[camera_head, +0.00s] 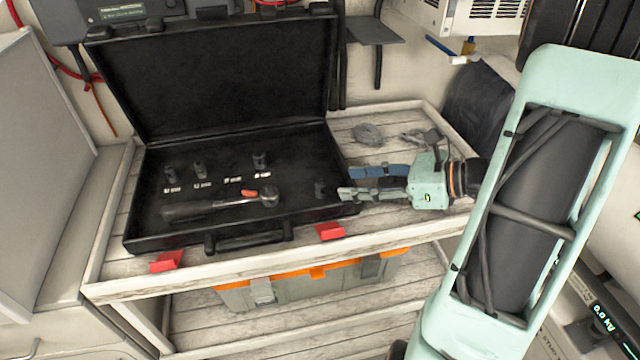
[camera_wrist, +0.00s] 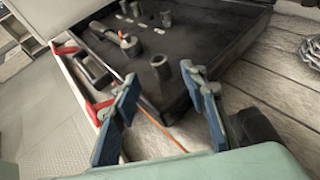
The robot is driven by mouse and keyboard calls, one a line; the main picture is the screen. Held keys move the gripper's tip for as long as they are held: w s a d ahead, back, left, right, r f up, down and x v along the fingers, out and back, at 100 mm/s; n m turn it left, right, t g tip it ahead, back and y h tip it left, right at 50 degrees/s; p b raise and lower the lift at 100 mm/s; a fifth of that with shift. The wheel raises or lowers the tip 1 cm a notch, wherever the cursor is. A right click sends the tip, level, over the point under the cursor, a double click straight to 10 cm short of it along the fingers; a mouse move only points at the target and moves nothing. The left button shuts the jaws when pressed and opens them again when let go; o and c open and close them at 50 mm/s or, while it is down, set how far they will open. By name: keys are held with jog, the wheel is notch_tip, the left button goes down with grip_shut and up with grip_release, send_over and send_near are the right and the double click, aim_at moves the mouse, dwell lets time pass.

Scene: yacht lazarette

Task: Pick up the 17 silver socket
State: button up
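A small dark grey socket (camera_head: 320,187) stands alone near the right end of the black case floor; it also shows in the wrist view (camera_wrist: 160,66). More sockets (camera_head: 170,173), (camera_head: 200,170), (camera_head: 260,162) stand in a row behind white labels. One label (camera_head: 232,179) has no socket behind it. I cannot read the sizes surely, so I cannot tell which is the 17. My gripper (camera_head: 350,183) is open and empty at the case's right edge, its fingers pointing left towards the lone socket. In the wrist view, that socket appears between and beyond the fingertips.
The open black case (camera_head: 235,75) lies on a pale wooden bench (camera_head: 115,235), lid upright at the back. A ratchet (camera_head: 220,205) lies in front of the row. Red blocks (camera_head: 167,262), (camera_head: 330,231) sit at the front edge. Shackles (camera_head: 368,134) lie behind my gripper.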

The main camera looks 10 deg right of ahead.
aim_at(323, 183)
jog(key=x, duration=0.8)
jog(key=shift+w+a, duration=0.1)
jog(key=shift+a, duration=0.15)
grip_shut()
